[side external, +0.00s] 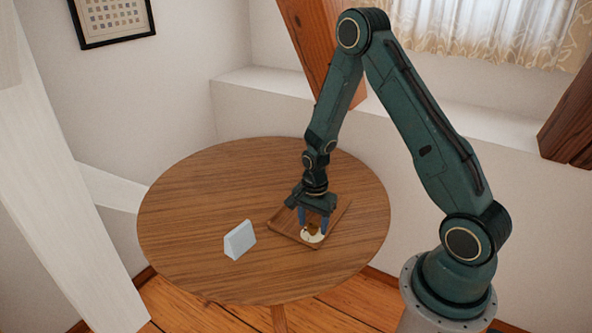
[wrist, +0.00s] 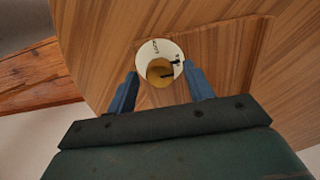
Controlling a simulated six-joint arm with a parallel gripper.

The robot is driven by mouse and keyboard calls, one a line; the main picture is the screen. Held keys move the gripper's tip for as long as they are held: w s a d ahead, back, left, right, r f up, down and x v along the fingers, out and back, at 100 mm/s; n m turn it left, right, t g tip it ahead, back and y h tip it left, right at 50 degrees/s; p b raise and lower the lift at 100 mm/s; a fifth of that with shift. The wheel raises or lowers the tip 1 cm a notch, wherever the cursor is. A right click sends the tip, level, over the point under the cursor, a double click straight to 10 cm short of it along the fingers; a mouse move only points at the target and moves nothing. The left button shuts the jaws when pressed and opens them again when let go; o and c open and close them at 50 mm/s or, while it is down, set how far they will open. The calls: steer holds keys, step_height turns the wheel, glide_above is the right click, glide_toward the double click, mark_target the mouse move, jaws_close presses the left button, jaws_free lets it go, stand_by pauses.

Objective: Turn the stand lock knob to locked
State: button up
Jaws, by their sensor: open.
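The stand lock knob (side external: 312,229) is a small brass-brown knob on a round white dial plate (side external: 310,239). The plate sits on a wooden tray (side external: 283,232) on the round table. In the wrist view, the knob (wrist: 158,72) shows a dark line towards its right side. The white dial (wrist: 148,50) around it has small dark lettering near the top and a black mark at the right, too small to read surely. My gripper (side external: 313,225) points down with its blue fingers apart on either side of the knob. In the wrist view, gaps show between the fingers and the knob.
The round wooden table (side external: 190,215) carries a pale blue wedge-shaped block (side external: 240,240) left of the tray. The table's left and back areas are clear. A slanted timber brace (side external: 318,45) and a wall ledge (side external: 260,82) stand behind the table.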

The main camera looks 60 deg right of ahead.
steer(key=c, duration=1)
steer(key=shift+n, duration=0.4)
steer(key=n, duration=0.3)
steer(key=shift+n, duration=0.3)
steer(key=n, duration=0.4)
steer(key=shift+n, duration=0.3)
steer(key=n, duration=0.9)
